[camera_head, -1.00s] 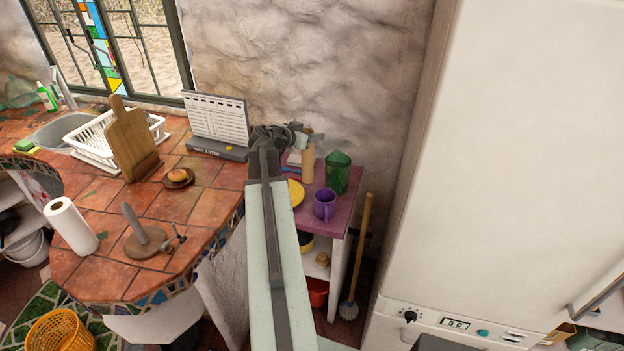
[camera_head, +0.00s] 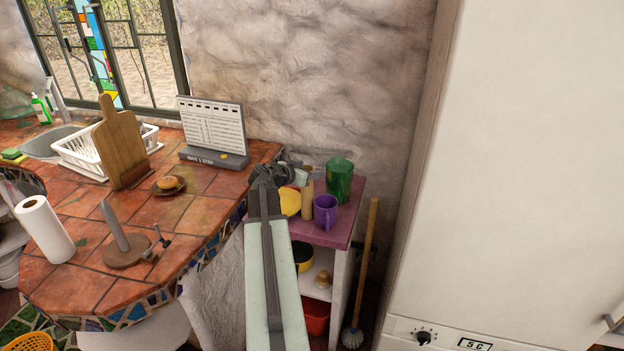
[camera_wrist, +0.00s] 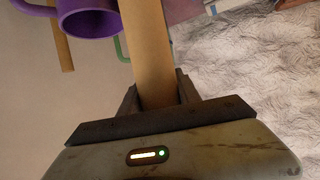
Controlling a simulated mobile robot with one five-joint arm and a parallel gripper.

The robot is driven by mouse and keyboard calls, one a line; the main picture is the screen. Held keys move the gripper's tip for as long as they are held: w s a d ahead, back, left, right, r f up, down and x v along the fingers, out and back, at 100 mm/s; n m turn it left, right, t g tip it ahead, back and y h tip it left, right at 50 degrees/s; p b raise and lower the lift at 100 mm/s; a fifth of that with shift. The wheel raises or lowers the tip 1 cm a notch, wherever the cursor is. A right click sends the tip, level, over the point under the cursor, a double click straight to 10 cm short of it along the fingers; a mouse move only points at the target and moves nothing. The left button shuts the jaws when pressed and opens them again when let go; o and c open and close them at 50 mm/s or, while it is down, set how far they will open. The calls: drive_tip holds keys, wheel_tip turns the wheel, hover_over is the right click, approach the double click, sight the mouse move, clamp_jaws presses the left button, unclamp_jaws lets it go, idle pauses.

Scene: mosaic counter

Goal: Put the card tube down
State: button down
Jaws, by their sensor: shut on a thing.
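The card tube (camera_head: 308,201) is a plain tan cylinder held roughly upright over the purple-topped shelf unit (camera_head: 330,237), just left of the purple mug (camera_head: 325,207). My gripper (camera_head: 304,179) is shut on its upper part. In the wrist view the tube (camera_wrist: 147,48) runs up between the two dark fingers (camera_wrist: 157,92). The tube's lower end is at or close to the shelf top; I cannot tell whether it touches. The purple mug (camera_wrist: 90,18) also shows in the wrist view, beside the tube.
A green tumbler (camera_head: 339,178) stands behind the mug. A long-handled brush (camera_head: 364,265) leans right of the shelf. The tiled counter (camera_head: 185,212) lies left, a tall white unit (camera_head: 510,170) right.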

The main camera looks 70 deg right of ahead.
drive_tip(key=shift+f, duration=0.15)
drive_tip(key=c, duration=0.9)
unclamp_jaws()
drive_tip(key=shift+o, duration=0.2)
drive_tip(key=shift+r, duration=0.25)
